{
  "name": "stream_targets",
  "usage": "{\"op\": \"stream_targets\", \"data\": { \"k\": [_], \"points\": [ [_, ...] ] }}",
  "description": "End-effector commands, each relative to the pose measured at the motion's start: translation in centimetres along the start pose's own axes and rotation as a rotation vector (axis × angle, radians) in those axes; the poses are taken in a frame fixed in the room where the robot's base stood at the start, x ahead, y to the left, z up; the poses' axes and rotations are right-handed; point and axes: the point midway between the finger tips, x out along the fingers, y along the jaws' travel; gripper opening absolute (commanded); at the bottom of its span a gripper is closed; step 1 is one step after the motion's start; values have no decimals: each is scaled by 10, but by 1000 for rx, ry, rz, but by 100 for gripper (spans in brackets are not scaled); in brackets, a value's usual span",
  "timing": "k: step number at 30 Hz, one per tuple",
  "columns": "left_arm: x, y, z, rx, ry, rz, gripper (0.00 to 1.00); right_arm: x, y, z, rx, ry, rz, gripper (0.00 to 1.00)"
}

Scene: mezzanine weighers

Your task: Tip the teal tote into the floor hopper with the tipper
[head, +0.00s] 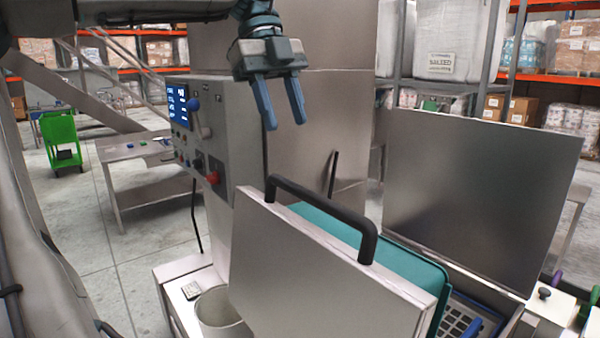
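The teal tote (405,262) stands behind a steel panel (330,268) with a black bar handle (315,208). Only its upper rim and right end show; its inside is hidden. My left gripper (286,125) hangs fingers down to the right of the control box and above the handle, open and empty, touching nothing. I cannot make out the floor hopper for certain. My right gripper is not recognisable in view.
A large upright steel plate (475,195) stands right of the tote. A pale bucket (218,312) sits at the tipper's foot. A steel table (140,155) and green cart (62,140) stand left, with open floor around them.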

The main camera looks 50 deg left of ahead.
Motion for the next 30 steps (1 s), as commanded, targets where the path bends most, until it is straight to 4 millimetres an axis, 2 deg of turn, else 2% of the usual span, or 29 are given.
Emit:
{"op": "stream_targets", "data": {
  "k": [5,15,21,30],
  "points": [
    [10,5,-5,-11,-20,24,40,-4,4,0,-2,0,4,0],
    [70,6,-4,-9,-16,24,40,-22,6,-2,-2,-1,4,0],
    [97,6,-3,-9,-17,21,40,-29,6,-2,-2,-2,4,0],
    [108,6,-2,-10,-19,18,40,-30,6,-2,-2,-2,4,0]
  ]
}}
